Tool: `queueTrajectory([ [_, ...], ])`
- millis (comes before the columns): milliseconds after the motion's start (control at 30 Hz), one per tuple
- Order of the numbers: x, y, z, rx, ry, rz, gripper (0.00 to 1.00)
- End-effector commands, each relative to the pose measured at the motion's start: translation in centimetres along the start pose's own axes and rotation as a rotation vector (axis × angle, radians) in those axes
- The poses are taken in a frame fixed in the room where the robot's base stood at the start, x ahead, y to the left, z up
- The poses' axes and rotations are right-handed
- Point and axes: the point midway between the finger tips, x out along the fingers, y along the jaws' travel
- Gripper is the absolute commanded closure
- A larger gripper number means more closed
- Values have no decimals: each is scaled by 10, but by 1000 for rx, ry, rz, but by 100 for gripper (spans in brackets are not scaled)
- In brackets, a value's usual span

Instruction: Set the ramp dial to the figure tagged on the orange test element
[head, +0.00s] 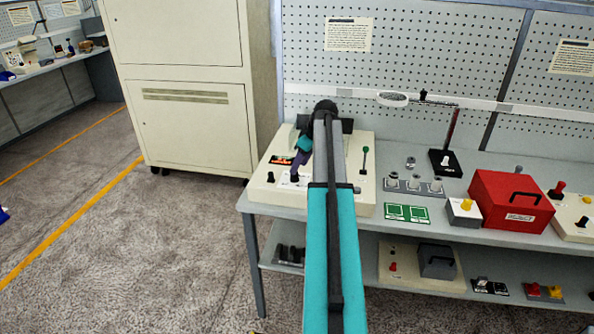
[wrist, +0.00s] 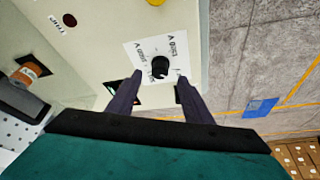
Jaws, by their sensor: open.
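A black dial knob (wrist: 157,65) sits on a white plate with print around it, on the cream machine (wrist: 95,25). The print is upside down and too small to read surely. An orange cylinder (wrist: 30,72) with a pale tag lies at the left in the wrist view, and its figure is not legible. My gripper (wrist: 159,77) is open, its dark fingers just short of the knob, one toward each side. In the head view the knob (head: 295,177) shows just below my gripper (head: 298,164), on the machine (head: 268,192) at the bench's left end. My arm hides the machine's middle.
A green-topped lever (head: 364,158) stands right of my arm. A row of metal sockets (head: 413,185), green cards (head: 407,213), a yellow-knobbed box (head: 464,210), a red case (head: 510,200) and a magnifier stand (head: 446,162) fill the bench rightward. The floor at left is open.

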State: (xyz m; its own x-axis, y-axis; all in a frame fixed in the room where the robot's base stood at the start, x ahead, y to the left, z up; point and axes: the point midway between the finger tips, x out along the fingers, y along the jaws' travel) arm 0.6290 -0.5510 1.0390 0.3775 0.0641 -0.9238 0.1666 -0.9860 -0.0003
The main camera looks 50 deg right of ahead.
Motion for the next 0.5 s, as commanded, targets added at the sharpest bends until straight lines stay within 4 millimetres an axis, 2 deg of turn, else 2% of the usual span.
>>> queueTrajectory([
  [300, 32, 0, 0, 1, -1, -1, 54],
  [500, 45, 1, 0, 1, 0, 1, 54],
])
